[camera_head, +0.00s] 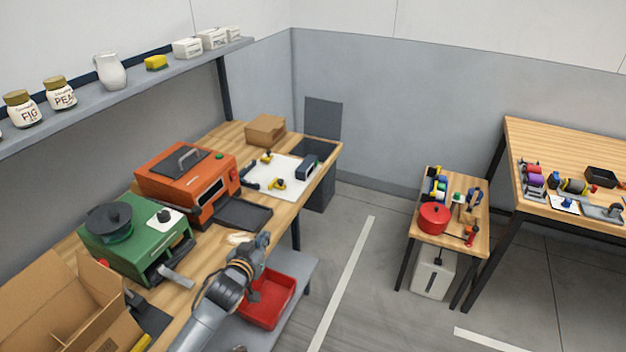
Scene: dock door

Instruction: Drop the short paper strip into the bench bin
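I cannot make out a short paper strip for certain. A pale flat piece (237,238) lies on the bench edge beside my wrist. A dark grey bin (320,190) with its lid (323,118) raised stands at the bench's far end; its inside looks dark. My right gripper is not in view.
The wooden bench (285,212) holds a green machine (135,245), an orange machine (190,180), a white board with small parts (285,168) and cardboard boxes (266,130). A small table (425,248) with a red pot (433,217) stands right. The floor between is clear.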

